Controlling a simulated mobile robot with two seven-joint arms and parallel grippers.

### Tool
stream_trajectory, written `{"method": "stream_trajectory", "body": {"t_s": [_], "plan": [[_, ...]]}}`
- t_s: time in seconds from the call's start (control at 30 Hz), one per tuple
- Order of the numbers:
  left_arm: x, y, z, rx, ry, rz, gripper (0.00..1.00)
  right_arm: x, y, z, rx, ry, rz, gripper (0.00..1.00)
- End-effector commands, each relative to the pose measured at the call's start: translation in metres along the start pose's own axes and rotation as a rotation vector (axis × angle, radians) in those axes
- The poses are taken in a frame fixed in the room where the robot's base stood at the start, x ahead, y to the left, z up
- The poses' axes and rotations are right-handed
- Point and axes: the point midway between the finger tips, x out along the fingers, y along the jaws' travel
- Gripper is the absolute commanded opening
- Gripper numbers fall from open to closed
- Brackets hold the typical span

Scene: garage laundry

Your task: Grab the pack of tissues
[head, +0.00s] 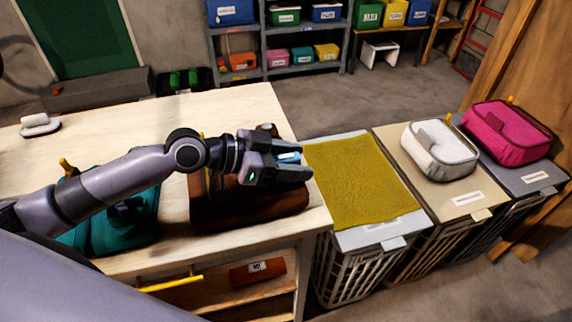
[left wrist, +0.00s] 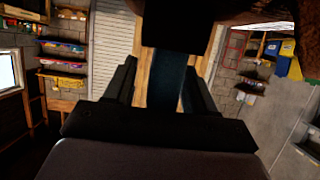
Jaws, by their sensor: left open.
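My left gripper (head: 284,164) is over the right end of the wooden table, above a brown bag (head: 262,212), with its fingers pointing right. A small light blue item (head: 289,157) with a pale top shows between its fingers and may be the pack of tissues; the gripper hides much of it. In the left wrist view, the two fingers of my left gripper (left wrist: 163,80) stand apart, with a dark blue strip (left wrist: 167,88) between them. The strip runs up to a black shape. I cannot tell whether the fingers touch the item. My right gripper is not in view.
A teal bag (head: 135,220) is left of the brown bag on the table (head: 235,103). A white object (head: 40,125) lies at far left. To the right stand lidded baskets bearing a mustard cloth (head: 360,180), a white bag (head: 440,150) and a pink bag (head: 507,132).

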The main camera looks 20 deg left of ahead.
Motion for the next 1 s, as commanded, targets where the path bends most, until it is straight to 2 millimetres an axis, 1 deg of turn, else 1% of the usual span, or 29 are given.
{"method": "stream_trajectory", "body": {"t_s": [0.1, 0.3, 0.37, 0.4, 0.47, 0.5, 0.83, 1.0], "plan": [[0.004, 0.0, 0.0, 0.001, -0.001, -0.001, 0.55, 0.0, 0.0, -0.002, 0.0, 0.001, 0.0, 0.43], [0.004, 0.0, 0.001, 0.001, -0.001, -0.001, 0.55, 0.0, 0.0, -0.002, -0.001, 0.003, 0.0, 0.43], [0.004, 0.0, 0.001, 0.001, -0.001, -0.001, 0.36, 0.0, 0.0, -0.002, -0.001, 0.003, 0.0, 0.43], [0.004, 0.0, 0.001, 0.001, -0.001, -0.001, 0.23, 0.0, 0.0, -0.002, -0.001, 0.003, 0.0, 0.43], [0.004, 0.0, 0.001, 0.001, -0.001, -0.001, 0.03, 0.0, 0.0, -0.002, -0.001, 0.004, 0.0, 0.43], [0.004, 0.0, 0.001, 0.001, -0.001, 0.0, 0.01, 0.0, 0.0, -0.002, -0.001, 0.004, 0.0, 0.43], [0.003, 0.0, -0.002, 0.002, 0.0, 0.0, 0.01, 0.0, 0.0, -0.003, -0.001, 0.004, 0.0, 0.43], [-0.002, -0.001, -0.016, 0.004, 0.002, -0.001, 0.01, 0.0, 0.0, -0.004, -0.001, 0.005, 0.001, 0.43]]}}
